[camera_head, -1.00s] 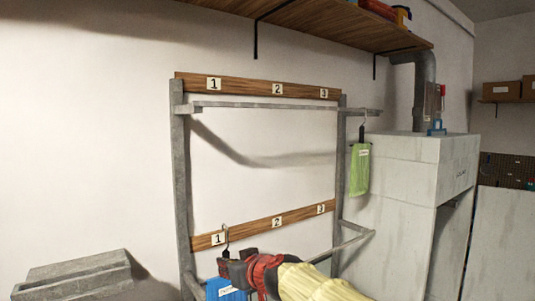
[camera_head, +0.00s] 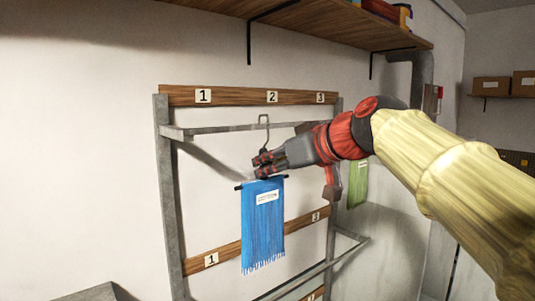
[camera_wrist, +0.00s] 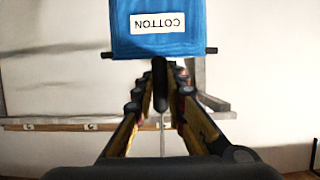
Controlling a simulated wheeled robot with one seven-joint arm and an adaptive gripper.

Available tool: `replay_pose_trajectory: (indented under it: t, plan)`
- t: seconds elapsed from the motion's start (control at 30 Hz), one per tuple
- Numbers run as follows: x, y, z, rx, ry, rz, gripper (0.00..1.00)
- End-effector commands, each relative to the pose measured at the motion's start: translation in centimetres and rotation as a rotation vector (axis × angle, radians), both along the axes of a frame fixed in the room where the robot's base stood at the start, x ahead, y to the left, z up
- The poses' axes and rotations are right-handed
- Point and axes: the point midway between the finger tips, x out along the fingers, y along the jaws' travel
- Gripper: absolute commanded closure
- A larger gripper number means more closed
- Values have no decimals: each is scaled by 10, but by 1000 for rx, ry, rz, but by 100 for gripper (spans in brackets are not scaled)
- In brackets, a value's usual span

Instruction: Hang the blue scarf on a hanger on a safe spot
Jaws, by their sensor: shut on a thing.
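The blue scarf (camera_head: 262,225) hangs from a black hanger (camera_head: 240,187) in front of the rack, its pale label facing me. My gripper (camera_head: 262,164) is shut on the hanger's neck, just above the scarf. The hanger's hook (camera_head: 264,121) shows at the height of the upper rail (camera_head: 215,130), below number 2; I cannot tell whether it is over the rail or in front of it. In the wrist view the scarf (camera_wrist: 160,42) appears upside down with a COTTON label, and the hanger neck (camera_wrist: 160,85) is between my fingers (camera_wrist: 160,100).
A green scarf (camera_head: 358,183) hangs right of the rack, partly hidden by my arm. The rack has numbered boards above (camera_head: 235,97) and below (camera_head: 235,250), and a lower rail (camera_head: 325,268). A wooden shelf (camera_head: 300,22) juts out above.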

Motion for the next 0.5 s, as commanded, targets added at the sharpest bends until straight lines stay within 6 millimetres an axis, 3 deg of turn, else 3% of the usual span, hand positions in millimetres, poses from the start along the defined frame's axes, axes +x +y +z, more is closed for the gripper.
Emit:
replay_pose_trajectory:
  t: [0.5]
  plan:
    - [22,16,4,0,2,2,100]
